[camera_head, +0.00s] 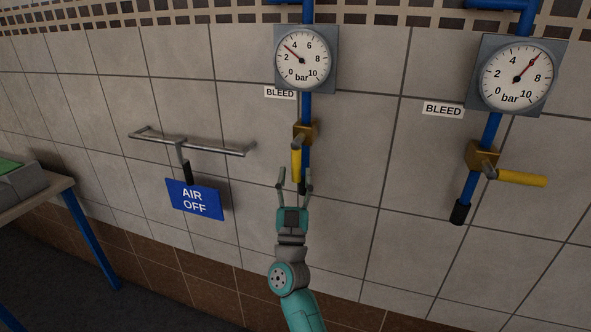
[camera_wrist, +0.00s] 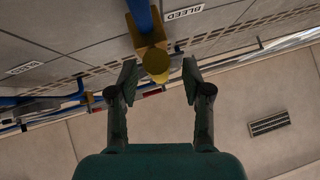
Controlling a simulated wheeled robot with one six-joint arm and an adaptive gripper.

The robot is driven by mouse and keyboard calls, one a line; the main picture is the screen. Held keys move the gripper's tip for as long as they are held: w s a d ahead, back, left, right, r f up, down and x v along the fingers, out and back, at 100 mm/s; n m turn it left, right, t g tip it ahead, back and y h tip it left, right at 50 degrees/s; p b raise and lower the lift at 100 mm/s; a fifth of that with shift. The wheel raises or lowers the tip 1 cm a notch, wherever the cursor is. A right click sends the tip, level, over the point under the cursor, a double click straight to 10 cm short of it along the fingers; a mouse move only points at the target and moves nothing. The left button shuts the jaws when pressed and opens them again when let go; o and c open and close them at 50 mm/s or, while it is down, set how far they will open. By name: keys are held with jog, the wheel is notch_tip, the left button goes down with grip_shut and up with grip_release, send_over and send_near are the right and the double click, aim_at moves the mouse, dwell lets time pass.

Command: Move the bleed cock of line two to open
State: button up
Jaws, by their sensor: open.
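Two bleed cocks are on the wall; no line numbers are readable. The left cock (camera_head: 305,131) has a brass body on a blue pipe, and its yellow lever (camera_head: 296,164) hangs down along the pipe. The right cock (camera_head: 481,157) has its yellow lever (camera_head: 521,178) pointing right, across its pipe. My gripper (camera_head: 295,176) is open, its fingers on either side of the left lever's lower end. In the wrist view the lever's rounded end (camera_wrist: 155,63) shows between the fingertips (camera_wrist: 159,78), apart from both. Contact is not visible.
The left gauge (camera_head: 302,58) reads low and the right gauge (camera_head: 518,77) higher. BLEED labels sit beside both pipes. A grey T-shaped bar (camera_head: 205,144) with a blue AIR OFF sign (camera_head: 194,199) is left of my gripper. A table (camera_head: 38,203) stands far left.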

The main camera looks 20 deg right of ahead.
jog(key=v, duration=0.9)
jog(key=shift+s+f, duration=0.2)
jog(key=s+d+f+n+g+y, duration=0.1)
jog(key=s+f+n+y, duration=0.25)
jog(key=s+f, duration=0.7)
jog(key=s+d+f+n+g+y, duration=0.15)
jog(key=s+f+y, duration=0.45)
jog(key=s, duration=0.7)
jog(key=s+f+g, duration=0.2)
jog(key=s+g, duration=0.5)
jog(key=s, duration=2)
jog(key=shift+f+g+y, duration=0.15)
jog(key=shift+g+y, duration=0.2)
